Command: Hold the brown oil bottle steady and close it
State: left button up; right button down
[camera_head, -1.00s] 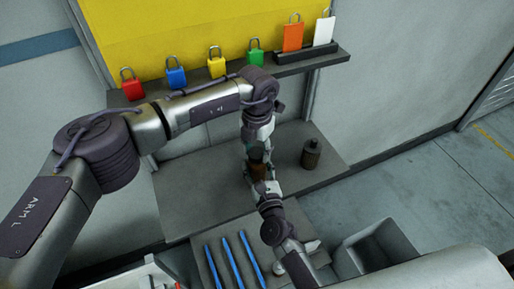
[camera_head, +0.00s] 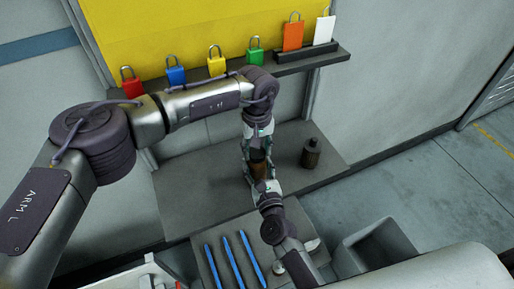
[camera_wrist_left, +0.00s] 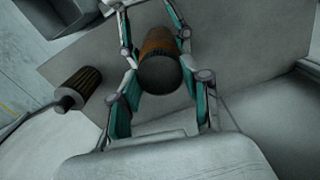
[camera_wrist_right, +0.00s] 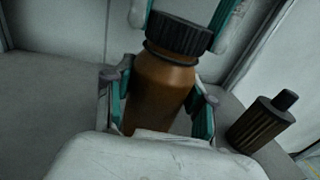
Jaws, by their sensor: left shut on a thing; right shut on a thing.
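The brown oil bottle (camera_wrist_right: 162,92) stands upright on the grey bench, and its brown body also shows in the head view (camera_head: 259,169). A black ribbed cap (camera_wrist_right: 180,34) sits on its neck, with a dark ring visible just below it. My right gripper (camera_wrist_right: 158,112) is shut on the bottle's body from the front. My left gripper (camera_wrist_left: 163,95) comes down from above and is shut on the cap (camera_wrist_left: 160,75), one finger on either side. The cap's threads are hidden.
A second, dark ribbed bottle (camera_head: 311,153) stands to the right on the bench (camera_head: 190,205). Several coloured padlocks stand on the shelf (camera_head: 190,82) behind. Blue sticks (camera_head: 230,260) lie in front, and a grey bin (camera_head: 378,246) is at the front right.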

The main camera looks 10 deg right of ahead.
pick_arm(q)
jog(key=m, duration=0.4)
jog(key=shift+m, duration=0.4)
jog(key=m, duration=0.6)
jog(key=shift+m, duration=0.4)
jog(key=o, duration=0.7)
jog(key=shift+r, duration=2.25)
jog(key=shift+c, duration=0.3)
